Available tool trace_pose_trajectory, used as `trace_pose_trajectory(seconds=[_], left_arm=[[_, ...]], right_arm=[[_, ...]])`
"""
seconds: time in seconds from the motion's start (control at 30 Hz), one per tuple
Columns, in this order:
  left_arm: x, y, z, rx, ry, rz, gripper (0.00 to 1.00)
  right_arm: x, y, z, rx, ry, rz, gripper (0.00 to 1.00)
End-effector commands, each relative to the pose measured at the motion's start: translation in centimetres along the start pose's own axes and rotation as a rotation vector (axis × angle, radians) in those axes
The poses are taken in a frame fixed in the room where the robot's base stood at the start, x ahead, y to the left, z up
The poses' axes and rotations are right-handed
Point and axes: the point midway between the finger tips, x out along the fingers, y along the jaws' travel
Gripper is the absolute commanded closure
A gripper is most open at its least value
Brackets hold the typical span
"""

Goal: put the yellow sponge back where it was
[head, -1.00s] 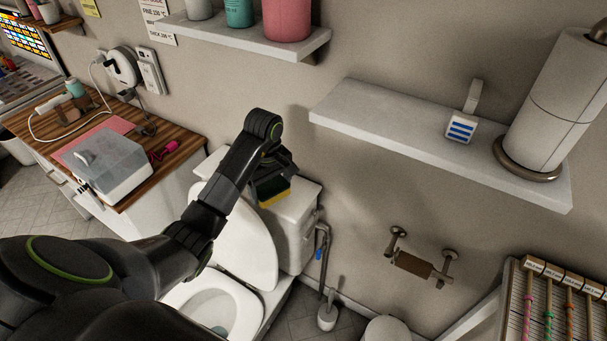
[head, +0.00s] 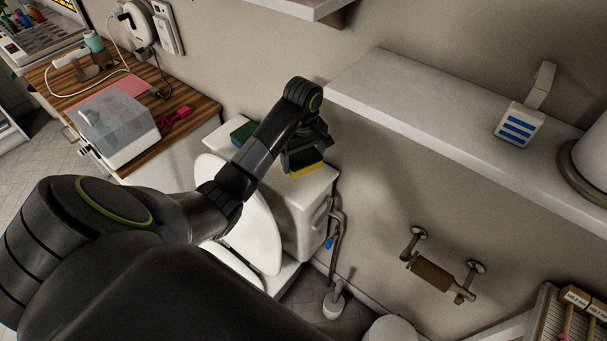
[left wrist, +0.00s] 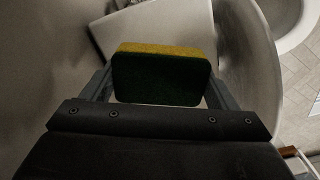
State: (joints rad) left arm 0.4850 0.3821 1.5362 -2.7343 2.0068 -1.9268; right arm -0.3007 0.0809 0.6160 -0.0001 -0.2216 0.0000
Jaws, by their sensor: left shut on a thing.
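The sponge (head: 306,170) has a yellow layer and a dark green layer. My left gripper (head: 304,158) is shut on it and holds it over the toilet tank (head: 303,195). In the left wrist view the sponge (left wrist: 160,80) sits between the two fingers, dark green face toward the camera and yellow edge on the far side. A pale surface lies beyond it. I cannot tell how large the gap between the sponge and the tank is. A second green and blue block (head: 243,133), like a sponge, lies on the tank's left end. My right gripper is not in view.
A white shelf (head: 430,110) with a blue-striped white item (head: 520,125) juts from the wall on the right. A paper holder (head: 437,272) is on the wall below. A wooden counter (head: 185,118) with a clear-lidded box (head: 118,125) stands left of the toilet.

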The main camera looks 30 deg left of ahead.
Motion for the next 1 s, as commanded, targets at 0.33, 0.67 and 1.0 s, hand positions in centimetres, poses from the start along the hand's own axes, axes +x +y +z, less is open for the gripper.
trace_pose_trajectory(seconds=[0.33, 0.67, 1.0], left_arm=[[4.6, -0.1, 0.1, -0.001, -0.002, -0.002, 0.38], [5.0, 0.0, 0.0, 0.000, 0.000, 0.000, 0.38], [5.1, 0.0, 0.0, 0.000, 0.000, -0.001, 0.00]], right_arm=[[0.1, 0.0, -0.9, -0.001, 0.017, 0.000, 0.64], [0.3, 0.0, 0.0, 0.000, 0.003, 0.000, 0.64], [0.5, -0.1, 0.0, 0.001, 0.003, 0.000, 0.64]])
